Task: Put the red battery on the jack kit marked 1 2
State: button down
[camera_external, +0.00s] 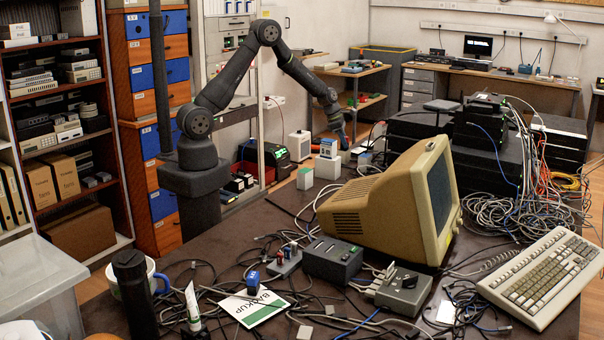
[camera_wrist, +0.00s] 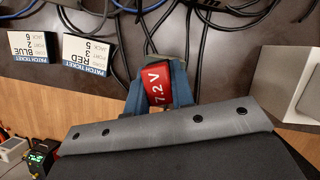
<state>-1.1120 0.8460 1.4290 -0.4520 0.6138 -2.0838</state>
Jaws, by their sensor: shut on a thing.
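In the wrist view the red battery (camera_wrist: 159,88), printed 7.2 V, sits between the blue fingers of my gripper (camera_wrist: 158,92). The gripper is shut on it above the dark table near its wooden edge. In the external view my gripper (camera_external: 344,138) is at the far side of the table, and the battery cannot be made out there. I cannot read a 1 2 mark on anything, so I cannot tell which thing is the jack kit.
In the wrist view, patch tickets for red (camera_wrist: 91,54) and blue (camera_wrist: 33,47) lie beside dark cables (camera_wrist: 130,30). A pale block (camera_wrist: 293,85) stands at right. In the external view a beige monitor (camera_external: 370,205), keyboard (camera_external: 540,275) and tangled cables crowd the table.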

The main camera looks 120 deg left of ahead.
jog(key=shift+f, duration=0.1)
jog(key=c, duration=1.3)
grip_release()
jog(key=shift+o, duration=0.2)
jog(key=v, duration=1.2)
